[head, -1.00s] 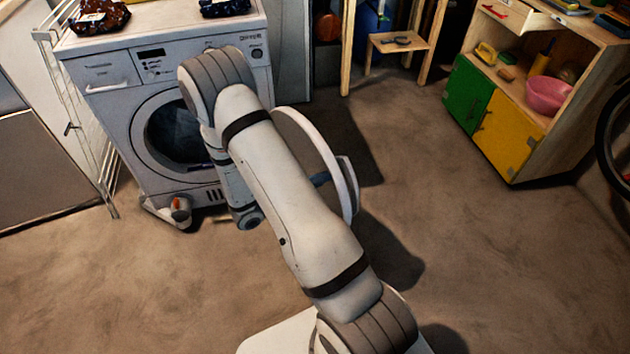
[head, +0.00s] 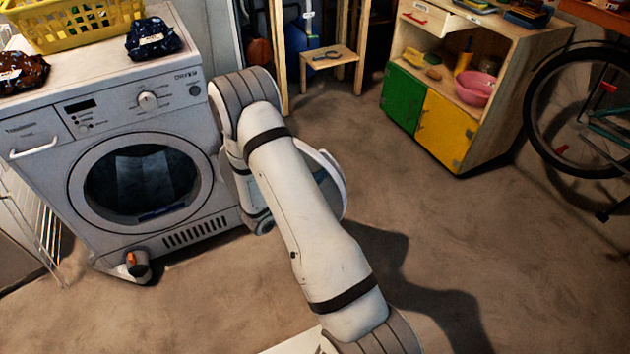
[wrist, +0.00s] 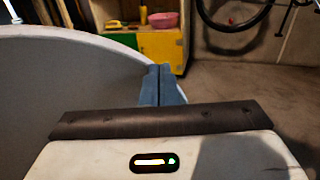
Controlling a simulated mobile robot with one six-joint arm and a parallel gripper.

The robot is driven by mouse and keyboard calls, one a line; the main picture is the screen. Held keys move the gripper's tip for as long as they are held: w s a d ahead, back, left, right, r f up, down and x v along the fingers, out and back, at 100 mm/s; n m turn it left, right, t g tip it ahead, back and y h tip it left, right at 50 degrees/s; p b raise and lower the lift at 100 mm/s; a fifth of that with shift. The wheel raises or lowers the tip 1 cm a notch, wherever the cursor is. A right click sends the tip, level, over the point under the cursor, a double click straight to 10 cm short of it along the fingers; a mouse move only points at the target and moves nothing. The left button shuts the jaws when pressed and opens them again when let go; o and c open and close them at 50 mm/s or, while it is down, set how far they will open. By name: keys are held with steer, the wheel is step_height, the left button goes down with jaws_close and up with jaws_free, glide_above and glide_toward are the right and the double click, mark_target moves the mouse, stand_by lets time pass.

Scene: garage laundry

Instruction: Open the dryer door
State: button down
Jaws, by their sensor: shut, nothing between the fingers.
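The white dryer (head: 200,120) stands at the left in the head view. Its round opening (head: 140,182) is uncovered and dark inside. The dryer door (head: 338,190) is swung open to the right of the opening, partly hidden behind my arm. In the wrist view the door (wrist: 60,80) is a large grey curved panel filling the left side. My gripper (wrist: 161,85) shows there as two blue fingers, shut together with nothing between them, close to the door's right edge. I cannot tell whether they touch it. In the head view, my arm and the door largely hide the gripper.
A yellow basket (head: 75,25) and dark folded cloths (head: 153,38) sit on the dryer. A wooden cabinet (head: 480,130) and a bicycle (head: 570,115) stand at the right. The middle floor is clear.

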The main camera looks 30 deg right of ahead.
steer(key=shift+a, duration=0.15)
steer(key=s+a+p, duration=0.1)
steer(key=s+a, duration=0.8)
steer(key=a, duration=0.1)
steer(key=shift+s, duration=0.3)
